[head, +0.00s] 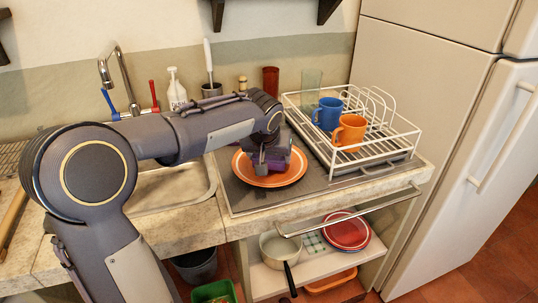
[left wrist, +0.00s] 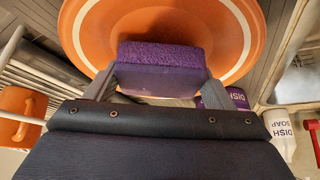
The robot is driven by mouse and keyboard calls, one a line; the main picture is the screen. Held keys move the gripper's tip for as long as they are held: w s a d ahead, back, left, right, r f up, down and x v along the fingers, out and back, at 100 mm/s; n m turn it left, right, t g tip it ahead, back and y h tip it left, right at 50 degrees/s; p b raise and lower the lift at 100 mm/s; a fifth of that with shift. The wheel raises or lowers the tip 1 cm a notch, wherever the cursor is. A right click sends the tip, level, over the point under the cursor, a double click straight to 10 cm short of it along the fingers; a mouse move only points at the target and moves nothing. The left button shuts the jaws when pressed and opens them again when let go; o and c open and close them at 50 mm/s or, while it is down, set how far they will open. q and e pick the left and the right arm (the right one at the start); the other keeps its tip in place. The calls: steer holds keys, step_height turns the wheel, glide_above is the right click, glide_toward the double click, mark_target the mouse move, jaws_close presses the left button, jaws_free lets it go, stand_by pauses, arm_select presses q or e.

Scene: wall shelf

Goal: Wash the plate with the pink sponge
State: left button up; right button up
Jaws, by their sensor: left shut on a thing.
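An orange plate with a pale ring near its rim (head: 290,177) lies flat on the dark drainboard, right of the sink. It fills the upper part of the left wrist view (left wrist: 215,35). My left gripper (head: 270,158) is over the plate, pointing down, shut on a sponge. The sponge looks purple rather than pink (left wrist: 160,58) and sits between the two fingers. It is over the plate's face; I cannot tell whether it touches. My right gripper is not in view.
A white wire dish rack (head: 400,140) with a blue mug (head: 327,114) and an orange mug (head: 349,131) stands right of the plate. The sink (head: 205,192) is left. A soap bottle (head: 176,92) and a red cup (head: 271,80) stand behind.

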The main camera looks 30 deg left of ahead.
arm_select(q)
steer(key=shift+f+b, duration=0.55)
steer(key=shift+f, duration=0.1)
steer(key=shift+r, duration=0.1)
stand_by(0.3)
steer(key=shift+w+a, duration=0.25)
steer(key=shift+s, duration=0.45)
steer(key=shift+s+d, duration=0.1)
steer(key=shift+d, duration=0.25)
steer(key=shift+w+d, duration=0.3)
steer(key=shift+w+a, duration=0.35)
